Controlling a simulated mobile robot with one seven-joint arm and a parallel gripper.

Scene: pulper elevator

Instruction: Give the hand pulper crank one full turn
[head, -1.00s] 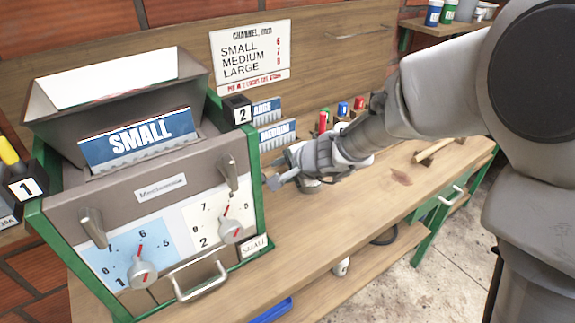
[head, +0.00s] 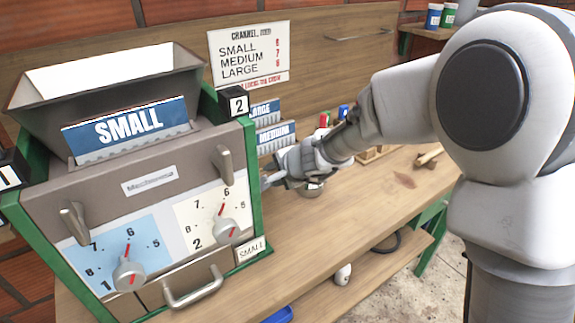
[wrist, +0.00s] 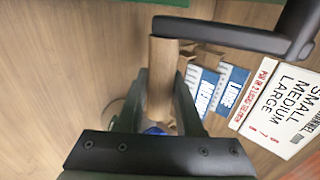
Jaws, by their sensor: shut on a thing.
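The pulper (head: 105,205) is a grey machine in a green frame with a hopper on top, at the left of the head view. Its crank shows in the wrist view as a black arm (wrist: 232,36) with a wooden handle (wrist: 162,78). My gripper (wrist: 160,105) is shut on this handle, its dark fingers on either side of it. In the head view my gripper (head: 273,180) is at the pulper's right side, and the crank is mostly hidden there.
A SMALL plate (head: 125,128) leans on the hopper. LARGE and MEDIUM plates (head: 277,137) stand behind my gripper. The channel sign (head: 248,55) is on the back board. The bench (head: 345,225) to the right is largely clear.

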